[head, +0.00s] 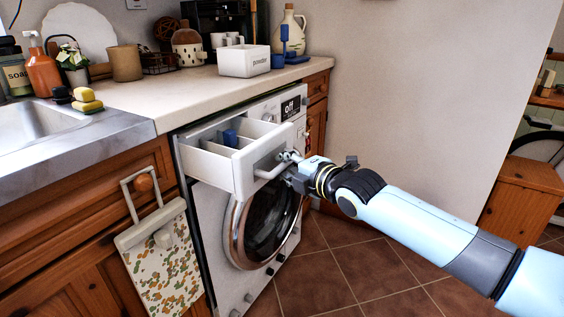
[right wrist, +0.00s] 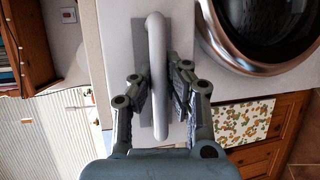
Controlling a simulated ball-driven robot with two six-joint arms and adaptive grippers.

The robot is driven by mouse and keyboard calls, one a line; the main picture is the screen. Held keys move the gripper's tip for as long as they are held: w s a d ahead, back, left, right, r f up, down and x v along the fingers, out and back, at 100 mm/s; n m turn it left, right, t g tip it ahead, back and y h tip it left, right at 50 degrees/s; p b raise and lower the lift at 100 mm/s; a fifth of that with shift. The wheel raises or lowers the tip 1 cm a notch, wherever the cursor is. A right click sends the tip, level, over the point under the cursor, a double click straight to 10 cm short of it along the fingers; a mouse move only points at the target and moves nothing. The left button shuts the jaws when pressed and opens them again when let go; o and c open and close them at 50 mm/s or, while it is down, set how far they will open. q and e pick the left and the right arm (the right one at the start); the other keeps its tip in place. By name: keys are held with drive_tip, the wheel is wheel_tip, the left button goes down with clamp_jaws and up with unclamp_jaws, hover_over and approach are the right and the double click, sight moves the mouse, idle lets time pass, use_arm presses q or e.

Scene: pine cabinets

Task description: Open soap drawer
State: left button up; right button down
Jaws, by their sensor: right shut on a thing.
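The white soap drawer (head: 218,168) of the washing machine (head: 214,238) stands pulled out from the top left of the machine's front. Inside it are compartments and a blue piece (head: 230,137). My right gripper (head: 287,165) is at the handle (head: 270,171) on the drawer's front. In the right wrist view, the handle (right wrist: 156,75) runs between the two fingers of the gripper (right wrist: 160,85), which is shut on it. My left gripper is not in view.
The round washer door (head: 265,222) is below the drawer and looks closed. A white powder box (head: 243,61) stands on the counter above. A patterned towel or bag (head: 165,265) hangs at the left cabinet. The tiled floor at the right is clear.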

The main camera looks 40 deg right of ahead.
drive_tip(key=shift+r, duration=0.1)
drive_tip(key=c, duration=1.7)
unclamp_jaws()
drive_tip(key=o, duration=0.4)
drive_tip(key=shift+s, duration=0.2)
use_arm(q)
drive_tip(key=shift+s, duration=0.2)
use_arm(e)
drive_tip(key=s, duration=0.3)
drive_tip(key=s+r, duration=0.1)
drive_tip(key=s, duration=0.3)
drive_tip(key=s+r, duration=0.1)
drive_tip(key=s, duration=0.3)
drive_tip(key=shift+s+a, duration=0.1)
drive_tip(key=shift+s, duration=0.05)
drive_tip(key=shift+r, duration=0.15)
